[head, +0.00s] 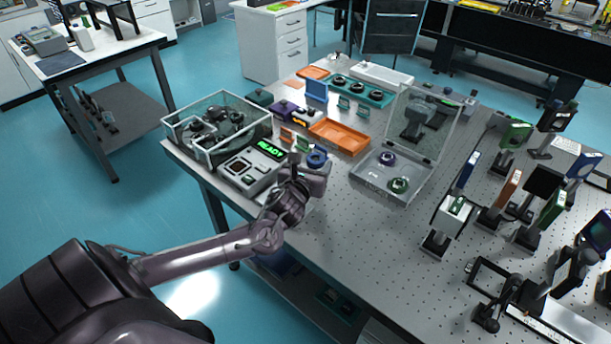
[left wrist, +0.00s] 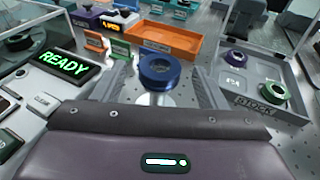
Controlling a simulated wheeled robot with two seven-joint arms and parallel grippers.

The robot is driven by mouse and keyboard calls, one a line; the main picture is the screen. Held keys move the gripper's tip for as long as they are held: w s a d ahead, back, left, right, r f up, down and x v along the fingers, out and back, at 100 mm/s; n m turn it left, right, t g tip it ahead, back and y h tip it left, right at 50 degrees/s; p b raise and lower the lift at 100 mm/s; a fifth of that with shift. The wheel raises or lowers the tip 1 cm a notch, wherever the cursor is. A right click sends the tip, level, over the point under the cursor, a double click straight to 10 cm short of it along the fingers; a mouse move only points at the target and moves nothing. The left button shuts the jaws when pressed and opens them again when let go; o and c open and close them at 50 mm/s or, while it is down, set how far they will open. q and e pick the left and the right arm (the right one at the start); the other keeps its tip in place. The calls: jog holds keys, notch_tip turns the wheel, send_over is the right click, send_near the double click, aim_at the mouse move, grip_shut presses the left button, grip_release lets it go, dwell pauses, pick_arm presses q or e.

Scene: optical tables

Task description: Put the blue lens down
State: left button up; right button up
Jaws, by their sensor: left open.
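The blue lens (head: 317,156) is a thick blue ring on the near-left part of the optical table. In the left wrist view the blue lens (left wrist: 160,70) sits upright on a pale round support, ahead of my jaws. My left gripper (head: 309,171) is open, with one grey finger on each side of the lens and its support. I see gaps between the fingers and the ring, so it does not look gripped. The palm hides the lower part of the support. My right gripper is not in view.
A device reading READY (head: 254,163) and a clear-walled bin (head: 216,152) stand at left. An orange tray (head: 340,136) lies behind the lens. A grey lidded case (head: 385,194) with a purple and a green ring is at right. Bare perforated tabletop (head: 335,225) lies in front.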

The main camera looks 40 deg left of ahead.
pick_arm(q)
jog(key=v, duration=0.7)
jog(key=shift+b, duration=0.3)
jog(key=shift+w, duration=0.1)
